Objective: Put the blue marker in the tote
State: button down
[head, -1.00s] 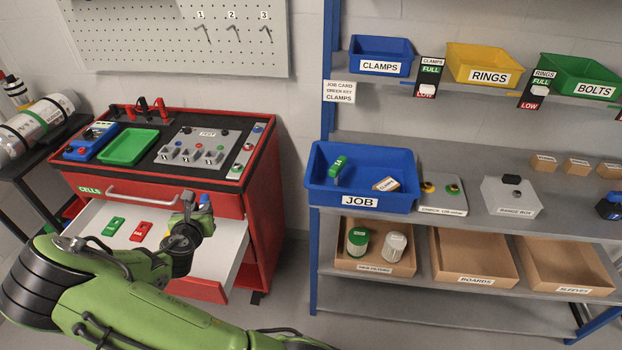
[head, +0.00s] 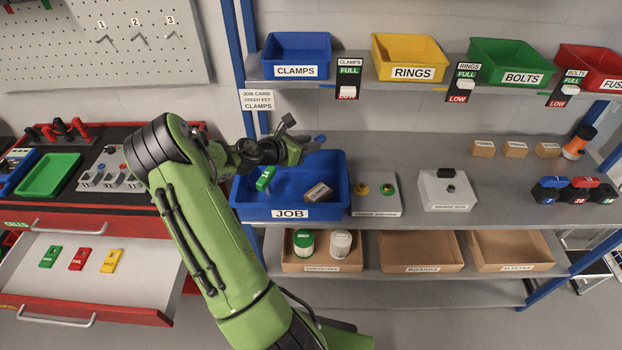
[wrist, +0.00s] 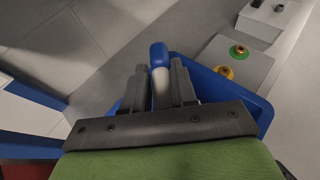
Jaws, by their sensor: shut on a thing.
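My gripper (head: 303,142) is shut on the blue marker (head: 320,140) and holds it above the back part of the blue tote (head: 252,212) labelled JOB. In the wrist view, the blue marker's cap (wrist: 158,55) sticks out beyond the fingers of my gripper (wrist: 160,82), with its pale body between them. The tote stands on the middle shelf and shows in the wrist view below the fingers (wrist: 262,110). A green tagged item (head: 264,180) and a small cardboard box (head: 317,192) lie in it. My arm hides part of its left side.
A grey check panel (head: 376,205) with two buttons and a grey range box (head: 446,190) stand right of the tote. The shelf above holds a blue CLAMPS bin (head: 296,55) and other bins. An open drawer (head: 130,285) with several coloured tags is at left.

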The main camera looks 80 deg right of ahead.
jog(key=shift+s+d+f, duration=0.1)
jog(key=shift+d+f, duration=0.05)
jog(key=shift+f, duration=0.15)
jog(key=shift+w+a+f+b, duration=0.15)
jog(key=shift+f+b, duration=0.65)
jog(key=shift+f, duration=1.75)
jog(key=shift+w+a+f+b, duration=0.15)
jog(key=shift+f+b, duration=0.6)
jog(key=shift+f, duration=1.75)
jog(key=shift+s, duration=0.1)
jog(key=c, duration=0.9)
grip_release()
jog(key=shift+w+a+r+p, duration=0.25)
jog(key=shift+r, duration=0.2)
jog(key=shift+w+a+r+p, duration=0.2)
jog(key=shift+r, duration=0.2)
jog(key=p+v, duration=0.1)
jog(key=v, duration=0.9)
jog(key=shift+a, duration=0.45)
jog(key=shift+r, duration=0.1)
